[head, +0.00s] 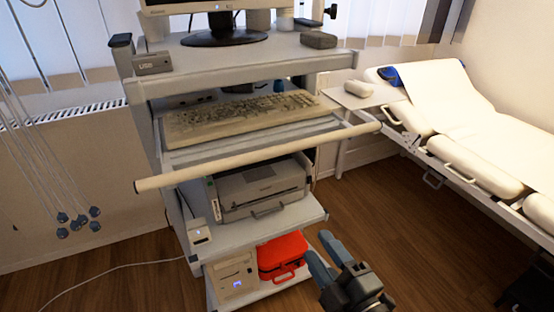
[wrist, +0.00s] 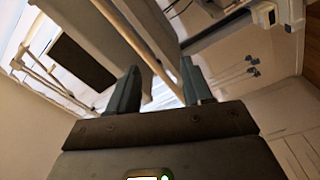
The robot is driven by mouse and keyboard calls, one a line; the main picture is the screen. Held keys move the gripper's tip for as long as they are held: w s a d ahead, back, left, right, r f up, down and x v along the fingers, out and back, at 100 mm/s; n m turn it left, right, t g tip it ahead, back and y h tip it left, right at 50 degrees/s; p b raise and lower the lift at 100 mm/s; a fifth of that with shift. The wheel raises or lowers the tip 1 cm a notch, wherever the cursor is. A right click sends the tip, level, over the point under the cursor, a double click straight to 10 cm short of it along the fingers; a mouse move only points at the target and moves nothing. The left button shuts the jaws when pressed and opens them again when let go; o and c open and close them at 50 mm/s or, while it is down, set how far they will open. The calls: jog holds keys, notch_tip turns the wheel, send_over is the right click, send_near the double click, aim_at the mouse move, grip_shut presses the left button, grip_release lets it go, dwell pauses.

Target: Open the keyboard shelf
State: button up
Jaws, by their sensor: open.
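The keyboard shelf (head: 290,131) is the upper shelf of a grey equipment cart, under the cart's top. A beige keyboard (head: 235,117) lies on it. A long cream bar (head: 255,158) runs across the cart in front of the shelf. My gripper (head: 316,242) is low in front of the cart's lower right side, below and apart from the bar. Its two blue-grey fingers are apart, with nothing seen between them. They also show in the wrist view (wrist: 160,70), in front of tilted pale panels and a thin bar that I cannot identify for sure.
A monitor (head: 205,20) stands on the cart top. A printer (head: 262,186) is below the keyboard shelf. A red case (head: 282,254) sits on the lowest shelf. A white examination bed (head: 465,105) stands at the right. Wooden floor (head: 400,230) is clear between cart and bed.

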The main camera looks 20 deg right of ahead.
aim_at(275, 156)
jog(key=shift+w+r+n+t+h+p, duration=0.2)
jog(key=shift+w+r+n, duration=0.9)
jog(key=shift+w, duration=2.55)
jog(key=shift+w+r+n+t+p, duration=0.45)
jog(key=shift+w+r, duration=1.25)
jog(key=shift+w, duration=1.95)
jog(key=shift+w+r+n+t+h+p, duration=0.15)
jog(key=shift+w+r+n+p, duration=0.85)
jog(key=shift+w, duration=2.65)
jog(key=shift+r+m+b, duration=0.25)
jog(key=shift+r+b, duration=0.15)
jog(key=shift+b, duration=0.15)
jog(key=shift+c, duration=0.4)
grip_shut()
